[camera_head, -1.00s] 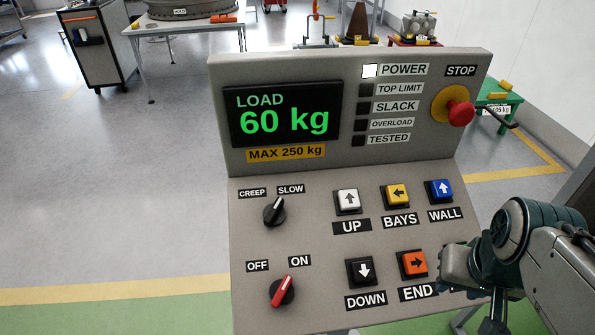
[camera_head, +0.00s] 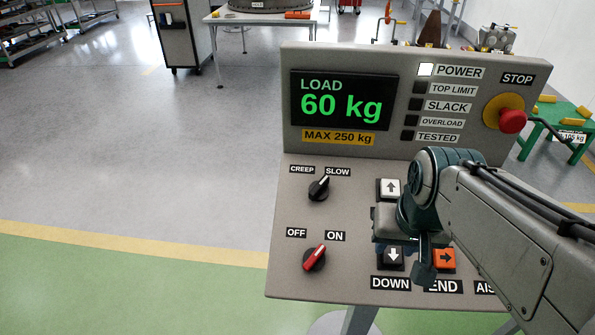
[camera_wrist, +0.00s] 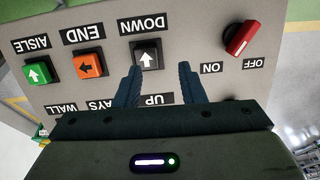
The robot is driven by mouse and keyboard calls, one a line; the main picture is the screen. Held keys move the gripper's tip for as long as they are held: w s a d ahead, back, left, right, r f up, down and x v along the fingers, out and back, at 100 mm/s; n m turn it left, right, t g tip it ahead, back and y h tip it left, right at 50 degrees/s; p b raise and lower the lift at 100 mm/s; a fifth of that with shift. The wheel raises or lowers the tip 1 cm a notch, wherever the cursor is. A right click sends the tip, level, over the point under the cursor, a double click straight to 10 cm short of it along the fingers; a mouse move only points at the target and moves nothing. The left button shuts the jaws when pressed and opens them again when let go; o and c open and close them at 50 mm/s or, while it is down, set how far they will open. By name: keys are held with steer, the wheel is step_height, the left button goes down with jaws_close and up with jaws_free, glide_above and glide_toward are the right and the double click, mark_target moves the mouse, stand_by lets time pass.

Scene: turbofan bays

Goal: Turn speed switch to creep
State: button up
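The speed switch (camera_head: 318,188) is a black knob on the left of the sloping grey panel. Its white pointer leans up and right, towards the SLOW label (camera_head: 338,172); the CREEP label (camera_head: 302,169) is at its upper left. My gripper (camera_wrist: 160,68) is open and empty, with its two fingers apart over the panel near the DOWN button (camera_wrist: 146,54). In the head view it is to the right of the speed switch, apart from it, and its fingertips are hard to make out. In the wrist view the gripper body hides most of the switch area.
The red OFF/ON switch (camera_head: 314,257) sits just below the speed switch, pointing to ON. White UP (camera_head: 390,188) and orange END (camera_head: 444,259) buttons are near my arm, which covers others. The red STOP knob (camera_head: 512,121) sticks out at upper right. The display (camera_head: 343,101) reads 60 kg.

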steer(key=w+a+r+m+p, duration=0.3)
steer(key=w+a+r, duration=0.2)
steer(key=w+r, duration=0.3)
steer(key=m+g+y+p, duration=0.2)
steer(key=m, duration=0.1)
glide_toward(320, 184)
steer(key=p+x, duration=0.1)
steer(key=x, duration=0.9)
steer(key=shift+f, duration=0.15)
